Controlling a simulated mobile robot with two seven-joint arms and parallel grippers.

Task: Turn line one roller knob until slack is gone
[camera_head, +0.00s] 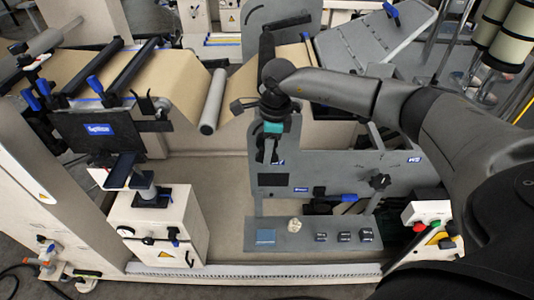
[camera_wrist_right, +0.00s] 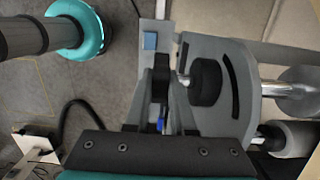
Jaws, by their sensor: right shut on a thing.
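My right gripper (camera_head: 268,154) points down in front of the grey side plate (camera_head: 345,172) of the unwind stand. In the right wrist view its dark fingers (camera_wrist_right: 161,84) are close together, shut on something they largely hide. A round black knob (camera_wrist_right: 207,82) on a short metal shaft is right beside the fingers, against the grey plate; I cannot tell whether they touch it. The brown kraft web (camera_head: 180,78) passes over a pale grey roller (camera_head: 213,102) left of my gripper. The web dips near this roller. My left gripper is not in view.
A grey panel with several switches (camera_head: 343,237) lies below the plate. A button box (camera_head: 428,225) is at right. A black star knob (camera_head: 380,182) sits on the plate. The floor between has some free room.

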